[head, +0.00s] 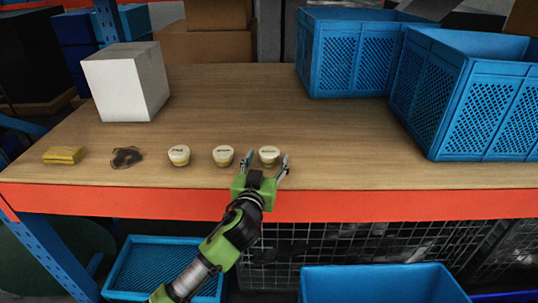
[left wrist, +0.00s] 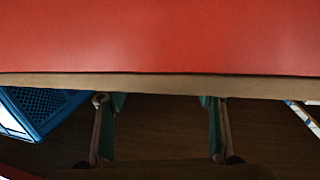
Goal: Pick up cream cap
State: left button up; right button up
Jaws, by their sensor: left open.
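Three small round cream caps with dark lettering, yellowish below, stand in a row near the table's front edge in the head view: a left one (head: 179,154), a middle one (head: 223,155) and a right one (head: 269,154). My left gripper (head: 267,160) is open at the front edge. In the head view its fingertips appear on either side of the right cap; I cannot tell whether they touch it. In the left wrist view the two fingers (left wrist: 158,100) are spread apart, with no cap visible between them. My right gripper is not in view.
A yellow packet (head: 63,155) and a dark crumpled item (head: 127,157) lie left of the caps. A white box (head: 127,82) stands behind them. Blue crates (head: 345,55) (head: 480,105) stand at the back right. The wooden table (head: 230,105) is bare behind the caps.

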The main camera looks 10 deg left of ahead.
pick_arm(q)
jog(key=shift+w, duration=1.4)
jog(key=c, duration=1)
